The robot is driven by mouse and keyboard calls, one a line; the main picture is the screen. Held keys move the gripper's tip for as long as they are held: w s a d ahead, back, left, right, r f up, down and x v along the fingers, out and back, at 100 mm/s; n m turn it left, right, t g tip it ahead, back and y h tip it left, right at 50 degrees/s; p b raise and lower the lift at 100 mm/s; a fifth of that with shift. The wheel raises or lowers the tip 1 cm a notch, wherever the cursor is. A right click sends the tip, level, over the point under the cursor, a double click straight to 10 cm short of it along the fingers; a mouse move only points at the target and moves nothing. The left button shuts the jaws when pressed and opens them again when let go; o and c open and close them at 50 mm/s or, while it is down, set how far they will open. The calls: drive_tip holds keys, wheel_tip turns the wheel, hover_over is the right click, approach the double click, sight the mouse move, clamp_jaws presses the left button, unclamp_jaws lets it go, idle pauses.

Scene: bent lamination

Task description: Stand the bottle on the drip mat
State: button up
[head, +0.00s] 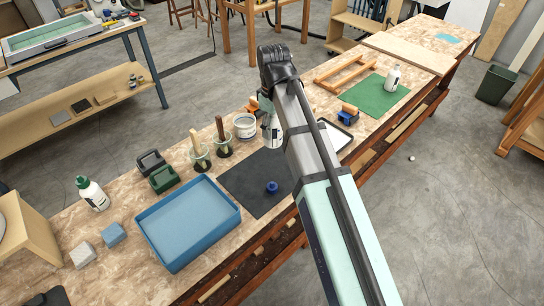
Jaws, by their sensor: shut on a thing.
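My arm reaches up from the lower right, and its black wrist bends down over the bench. My gripper (271,112) hangs below the wrist, mostly hidden by the arm. It is shut on a pale, bottle-like thing (271,133), partly hidden, just above or at the back edge of a dark mat (241,184); I cannot tell whether its base touches. A green mat (377,101) lies farther right with a white bottle (392,79) standing on it. Which mat is the drip mat is not clear.
A blue knob-like thing (272,187) sits on the dark mat. A blue-handled tool (348,114) and black tray (340,137) lie right of my arm.

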wheel_tip(320, 180, down, 14)
drive_tip(key=shift+r+p, duration=0.2)
drive_tip(key=shift+p, duration=0.95)
drive_tip(key=shift+f, duration=0.1)
drive_tip(key=o, duration=1.3)
wheel_tip(320, 180, up, 11)
drive_tip(key=shift+r+b, duration=0.2)
drive_tip(key=shift+b, duration=0.85)
drive_tip(key=shift+r, duration=0.4)
drive_tip(key=c, duration=0.6)
